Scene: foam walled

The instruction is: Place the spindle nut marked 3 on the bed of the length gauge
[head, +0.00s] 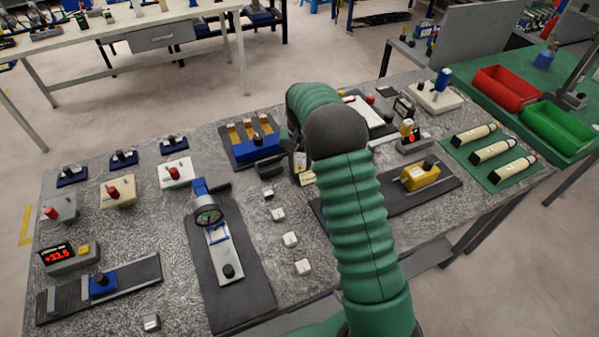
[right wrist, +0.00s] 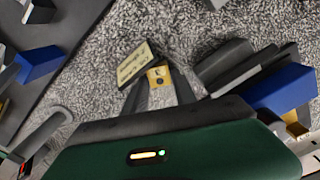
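My right gripper (right wrist: 160,90) has its grey fingertips close on both sides of a small piece with a brass top and a dark hole (right wrist: 158,76). It seems shut on this piece; I cannot read a number on it. In the head view my green-sleeved arm mostly hides the gripper. A gauge with a red readout (head: 69,257) and a dark rail bed (head: 135,275) with a blue slider (head: 102,285) stands at the table's lower left. A dial device (head: 209,216) stands on a dark plate right of it. No label tells which is the length gauge. My left gripper is not in view.
A lettered plate (right wrist: 135,64) is just beyond the fingertips. A blue holder with brass-coloured slots (head: 256,147) is near the gripper. Several small pale blocks (head: 290,239) lie in a row left of my arm. Red (head: 506,88) and green bins stand at right.

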